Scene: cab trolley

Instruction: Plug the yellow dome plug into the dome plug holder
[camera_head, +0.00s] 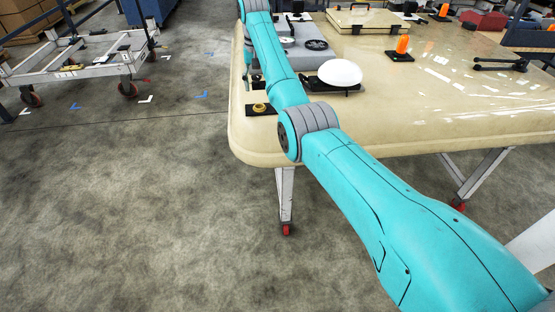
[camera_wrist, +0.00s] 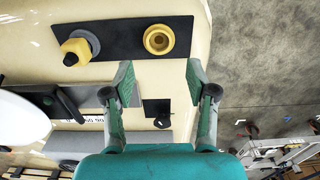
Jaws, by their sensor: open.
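In the wrist view, a yellow plug-like piece (camera_wrist: 76,50) with a black tip leans in a grey ring at the left of a black plate (camera_wrist: 120,42). At the plate's right stands a round yellow cup-shaped socket (camera_wrist: 158,40), apparently the dome plug holder. In the head view, the yellow socket (camera_head: 259,107) shows on the plate (camera_head: 253,110) near the table's corner; my arm hides the rest. My gripper (camera_wrist: 160,72) is open and empty, its fingertips just short of the plate, roughly in line with the socket.
A white dome (camera_head: 340,72) on a black base stands on the cream table (camera_head: 400,125), right of my arm; its edge also shows in the wrist view (camera_wrist: 20,118). A small black square (camera_wrist: 157,113) lies between my fingers. Orange pieces (camera_head: 402,46) stand farther back.

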